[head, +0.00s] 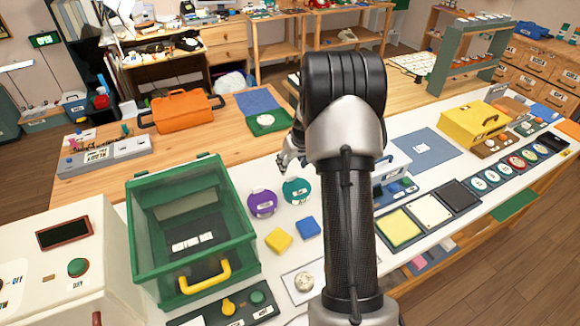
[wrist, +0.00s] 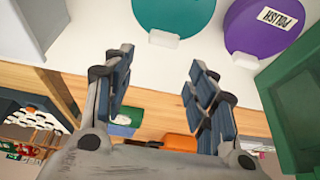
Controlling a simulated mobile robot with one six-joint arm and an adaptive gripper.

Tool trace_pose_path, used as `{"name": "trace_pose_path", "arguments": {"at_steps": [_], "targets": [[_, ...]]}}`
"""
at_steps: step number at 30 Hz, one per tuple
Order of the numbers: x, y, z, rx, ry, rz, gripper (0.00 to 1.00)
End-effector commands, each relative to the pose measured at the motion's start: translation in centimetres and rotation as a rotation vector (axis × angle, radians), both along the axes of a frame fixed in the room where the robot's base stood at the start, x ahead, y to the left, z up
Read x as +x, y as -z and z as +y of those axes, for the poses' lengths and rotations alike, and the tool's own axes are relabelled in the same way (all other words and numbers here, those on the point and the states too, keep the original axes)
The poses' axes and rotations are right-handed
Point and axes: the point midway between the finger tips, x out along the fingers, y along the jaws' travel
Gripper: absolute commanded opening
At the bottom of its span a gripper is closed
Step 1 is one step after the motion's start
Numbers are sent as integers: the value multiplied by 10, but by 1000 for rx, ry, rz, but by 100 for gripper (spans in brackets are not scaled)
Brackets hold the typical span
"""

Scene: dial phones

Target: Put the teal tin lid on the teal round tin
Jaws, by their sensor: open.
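A teal round piece (head: 297,190) with a pale label lies on the white table, right of a purple round one (head: 262,204). I cannot tell whether the teal piece is the tin, the lid or both together, and no second teal round piece is clear. In the wrist view the teal piece (wrist: 173,14) is at the top edge, partly cut off, with a white tab. My gripper (head: 288,160) is just behind it in the head view, partly hidden by my arm. In the wrist view my gripper (wrist: 160,75) has its fingers apart with nothing between them.
The purple round piece (wrist: 262,28) reads POLISH. A green glass-sided box (head: 190,225) with a yellow handle stands left. A yellow block (head: 279,240) and a blue block (head: 308,228) lie in front. An orange case (head: 181,110) stands on the wooden table behind.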

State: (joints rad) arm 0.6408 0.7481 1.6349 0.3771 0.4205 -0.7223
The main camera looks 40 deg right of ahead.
Motion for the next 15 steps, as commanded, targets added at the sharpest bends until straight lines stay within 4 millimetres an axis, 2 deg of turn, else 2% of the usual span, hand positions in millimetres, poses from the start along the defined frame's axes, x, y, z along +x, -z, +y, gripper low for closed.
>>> {"name": "trace_pose_path", "arguments": {"at_steps": [1,3,11,14,15], "targets": [[-4,-14,1,-1,0,-2,52],[-9,-26,2,-1,1,-2,52],[-21,-53,6,0,0,-1,52],[-21,-68,18,-1,-12,-4,52],[-21,-78,28,1,-20,-5,52]]}}
